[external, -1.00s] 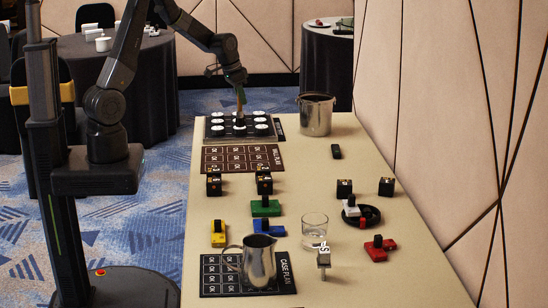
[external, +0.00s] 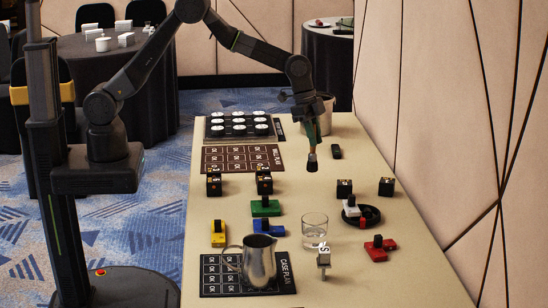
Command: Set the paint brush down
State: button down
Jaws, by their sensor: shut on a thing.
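My gripper (external: 311,122) is in front of the metal bucket and points down. It is shut on the paint brush (external: 312,158), which hangs upright below it with its dark bristle end down. The brush appears to be above the table (external: 310,205), over a clear patch left of a small black block. The exact gap to the table cannot be told. The gripper's fingers are small and partly blurred into the brush handle.
The metal bucket (external: 326,105) stands behind the gripper. A black block (external: 336,151) is just right. Black cubes (external: 344,188), a glass (external: 314,229) and a metal pitcher (external: 259,261) stand nearer.

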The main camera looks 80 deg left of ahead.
jog(key=d+f+m+p, duration=0.1)
jog(key=d+f, duration=0.3)
jog(key=f, duration=0.6)
jog(key=shift+s+d+p, duration=0.15)
jog(key=shift+d+p, duration=0.2)
jog(key=shift+p, duration=0.15)
jog(key=shift+f, duration=0.15)
jog(key=shift+f, duration=0.15)
jog(key=c, duration=1.4)
grip_release()
jog(key=shift+o, duration=0.2)
